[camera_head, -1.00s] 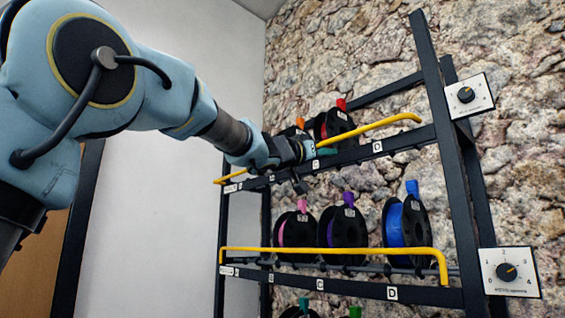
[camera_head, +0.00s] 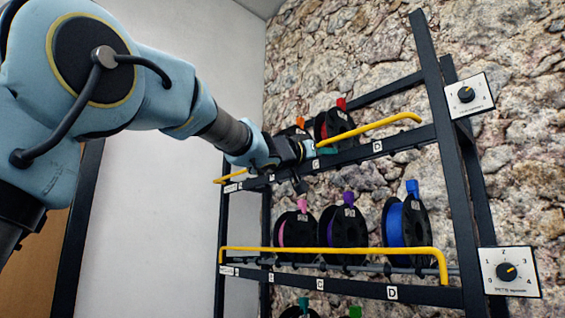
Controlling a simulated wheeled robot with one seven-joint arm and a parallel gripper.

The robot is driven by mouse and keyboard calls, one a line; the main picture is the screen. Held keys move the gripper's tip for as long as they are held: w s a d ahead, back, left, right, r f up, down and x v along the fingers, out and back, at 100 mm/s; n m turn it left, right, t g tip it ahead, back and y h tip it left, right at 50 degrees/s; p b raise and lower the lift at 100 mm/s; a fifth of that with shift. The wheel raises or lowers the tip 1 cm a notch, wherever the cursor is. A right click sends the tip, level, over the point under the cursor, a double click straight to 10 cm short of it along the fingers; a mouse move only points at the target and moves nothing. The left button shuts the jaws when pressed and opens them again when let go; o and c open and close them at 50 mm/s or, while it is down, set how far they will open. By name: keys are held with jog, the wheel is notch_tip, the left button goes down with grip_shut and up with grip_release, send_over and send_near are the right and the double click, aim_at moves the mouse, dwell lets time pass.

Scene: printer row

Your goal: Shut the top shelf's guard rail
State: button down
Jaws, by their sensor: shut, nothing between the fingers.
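The top shelf's yellow guard rail (camera_head: 375,129) runs along the front of the top shelf (camera_head: 400,139), its right end bent at the upright and its left end showing past my arm. My gripper (camera_head: 306,168) is shut and empty at the middle of the rail, covering part of it. I cannot tell whether the fingers touch the rail. A red-tagged spool (camera_head: 334,122) and an orange-tagged spool (camera_head: 297,128) stand behind it, partly hidden by my gripper.
The middle shelf has its own yellow guard rail (camera_head: 330,250) in front of pink, purple and blue spools (camera_head: 406,222). Dial boxes (camera_head: 467,96) and (camera_head: 508,271) are fixed to the right upright. A stone wall (camera_head: 350,50) stands close behind the rack.

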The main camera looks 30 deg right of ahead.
jog(key=shift+r, duration=0.15)
dwell(0.5)
jog(key=a+r+p, duration=0.3)
jog(key=r+p, duration=0.3)
jog(key=p, duration=0.1)
jog(key=shift+s+a+r, duration=0.25)
jog(key=shift+s+r, duration=0.05)
jog(key=shift+s, duration=0.05)
dwell(2.1)
jog(key=shift+r, duration=0.15)
jog(key=shift+r+p, duration=0.45)
jog(key=shift+r, duration=0.2)
